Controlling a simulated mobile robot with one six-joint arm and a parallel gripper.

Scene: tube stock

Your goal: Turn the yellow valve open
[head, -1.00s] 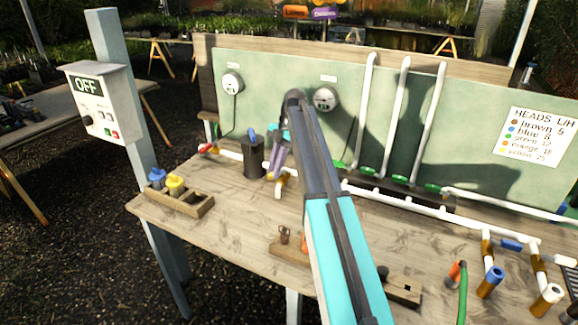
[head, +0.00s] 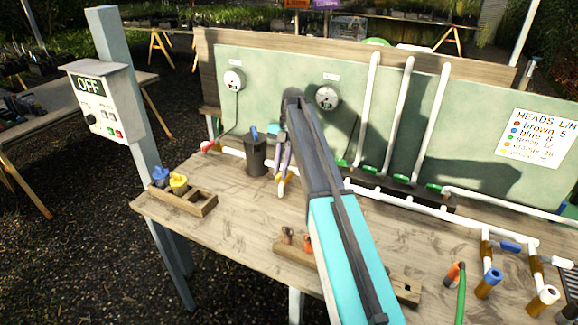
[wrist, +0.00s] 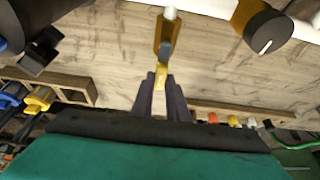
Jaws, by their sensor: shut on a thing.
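The yellow valve handle (wrist: 162,74) shows between my fingertips in the wrist view, below a brass-brown fitting (wrist: 163,32) on the white pipe. My gripper (wrist: 161,84) is shut on this handle. My arm and fingers hide most of the valve there, so the handle's angle is hard to tell.
A dark canister (head: 256,155) with a blue top stands just left of my gripper. A wooden tray (head: 198,205) with blue and yellow pieces sits at the bench's left edge. A control box (head: 103,105) reads OFF. Open bench top lies in front of the pipe.

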